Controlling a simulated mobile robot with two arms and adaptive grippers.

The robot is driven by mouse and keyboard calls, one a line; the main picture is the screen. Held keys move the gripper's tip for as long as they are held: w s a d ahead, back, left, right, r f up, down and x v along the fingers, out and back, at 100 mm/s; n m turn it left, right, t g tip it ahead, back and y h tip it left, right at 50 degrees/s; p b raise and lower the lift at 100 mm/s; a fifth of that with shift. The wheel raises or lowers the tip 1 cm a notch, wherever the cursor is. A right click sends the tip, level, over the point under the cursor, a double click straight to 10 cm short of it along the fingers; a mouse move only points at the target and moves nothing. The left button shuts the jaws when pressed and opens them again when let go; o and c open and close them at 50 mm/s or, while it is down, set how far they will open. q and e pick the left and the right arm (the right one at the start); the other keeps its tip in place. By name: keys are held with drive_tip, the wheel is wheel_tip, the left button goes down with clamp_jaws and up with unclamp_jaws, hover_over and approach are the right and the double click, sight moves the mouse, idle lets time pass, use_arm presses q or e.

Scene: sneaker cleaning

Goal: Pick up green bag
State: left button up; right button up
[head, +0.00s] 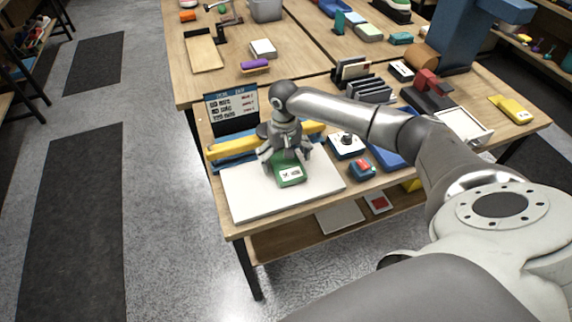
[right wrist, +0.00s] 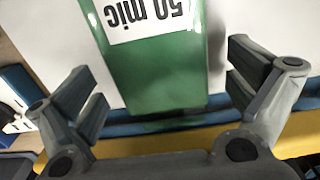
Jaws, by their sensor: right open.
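The green bag (head: 290,175) lies on a white board at the front left of the workbench. It carries a white label with dark print. In the right wrist view the green bag (right wrist: 165,75) fills the upper middle, with "50 mic" readable on its label. My right gripper (head: 287,155) is directly above the bag's far part. Its open fingers (right wrist: 165,85) stand one on each side of the bag, with gaps visible between them and it. Contact is not visible. My left gripper is not in view.
The white board (head: 245,200) has bare space around the bag. A yellow roll (head: 232,148) and a dark sign (head: 231,108) stand just behind it. A small blue and red item (head: 361,169) and a boxed dial (head: 346,145) sit to the right.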

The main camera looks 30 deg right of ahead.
drive_tip(key=shift+f+p, duration=0.1)
drive_tip(key=shift+p, duration=0.2)
drive_tip(key=shift+f, duration=0.1)
idle(0.3)
drive_tip(key=c, duration=1.2)
